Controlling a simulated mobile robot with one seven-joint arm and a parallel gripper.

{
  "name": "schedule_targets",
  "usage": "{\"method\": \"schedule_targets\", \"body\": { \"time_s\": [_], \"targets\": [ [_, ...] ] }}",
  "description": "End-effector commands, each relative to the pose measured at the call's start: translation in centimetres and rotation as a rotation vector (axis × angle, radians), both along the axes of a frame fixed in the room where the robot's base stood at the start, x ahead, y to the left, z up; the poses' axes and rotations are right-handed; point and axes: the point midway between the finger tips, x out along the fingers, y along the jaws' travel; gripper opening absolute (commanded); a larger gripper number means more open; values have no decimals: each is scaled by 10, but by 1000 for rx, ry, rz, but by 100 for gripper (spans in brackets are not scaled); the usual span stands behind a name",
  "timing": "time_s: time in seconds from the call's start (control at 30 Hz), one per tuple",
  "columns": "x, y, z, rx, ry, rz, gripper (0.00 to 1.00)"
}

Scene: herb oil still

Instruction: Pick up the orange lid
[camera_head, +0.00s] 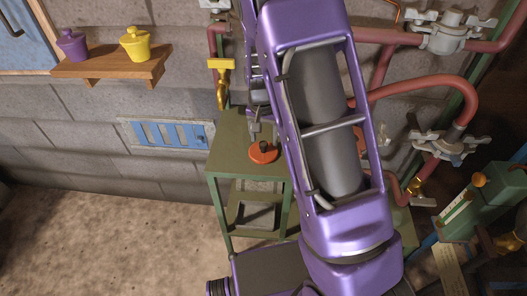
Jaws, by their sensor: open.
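The orange lid (262,153) is a round disc with a dark knob on top. It lies flat on the top of a green metal stand (228,139), near the stand's right side in the picture. My gripper (255,132) is open just above and behind the lid's knob. It looks small here and is partly hidden by my purple arm, so I cannot tell whether a finger touches the knob.
A wooden shelf (112,70) holds a purple pot (72,45) and a yellow pot (135,44). A yellow tap (221,80) hangs just behind the stand. Red pipes (427,86) and grey valves (446,35) crowd the right. The floor at left is clear.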

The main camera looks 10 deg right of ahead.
Motion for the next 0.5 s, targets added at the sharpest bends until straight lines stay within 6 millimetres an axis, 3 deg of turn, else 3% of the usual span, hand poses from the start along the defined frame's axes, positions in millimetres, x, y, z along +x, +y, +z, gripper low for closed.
{"method": "schedule_targets", "body": {
  "time_s": [0.2,0.5],
  "targets": [
    [10,0,-33,-1,5,0,69],
    [12,-1,-42,0,1,0,69]
  ]
}}
